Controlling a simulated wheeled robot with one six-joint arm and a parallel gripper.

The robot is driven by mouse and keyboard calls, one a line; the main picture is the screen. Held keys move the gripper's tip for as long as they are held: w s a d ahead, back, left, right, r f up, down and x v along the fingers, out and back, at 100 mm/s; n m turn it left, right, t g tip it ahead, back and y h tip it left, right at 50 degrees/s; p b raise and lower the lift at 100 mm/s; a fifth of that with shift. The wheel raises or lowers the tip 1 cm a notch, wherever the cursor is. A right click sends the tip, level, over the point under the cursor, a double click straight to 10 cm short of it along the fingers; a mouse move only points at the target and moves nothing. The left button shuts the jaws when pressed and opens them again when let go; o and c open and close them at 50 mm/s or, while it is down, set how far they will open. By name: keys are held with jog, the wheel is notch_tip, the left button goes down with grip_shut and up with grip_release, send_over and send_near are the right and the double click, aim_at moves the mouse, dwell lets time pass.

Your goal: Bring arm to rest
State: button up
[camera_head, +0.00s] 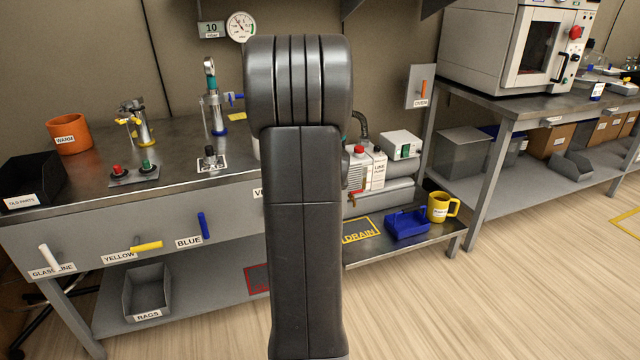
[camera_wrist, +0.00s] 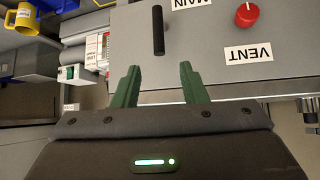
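My arm stands upright in the middle of the head view (camera_head: 302,230) and hides part of the bench behind it. My gripper is hidden there. In the wrist view my gripper (camera_wrist: 160,68) has its two green fingers spread apart with nothing between them. A black lever handle (camera_wrist: 158,30) by a MAIN label lies just past the fingertips, in line with the gap. I see no contact with it. A red knob (camera_wrist: 247,14) with a VENT label is to its right.
The bench front has a white handle (camera_head: 49,258), a yellow one (camera_head: 146,246) and a blue one (camera_head: 203,225). A lower shelf at right holds a blue tray (camera_head: 407,224) and a yellow mug (camera_head: 442,207). Wooden floor (camera_head: 530,285) is clear at the right.

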jog(key=b+x, duration=0.2)
jog(key=x, duration=1.2)
jog(key=shift+d+b, duration=0.1)
jog(key=shift+b, duration=0.3)
jog(key=shift+r, duration=0.1)
jog(key=shift+s+r, duration=0.1)
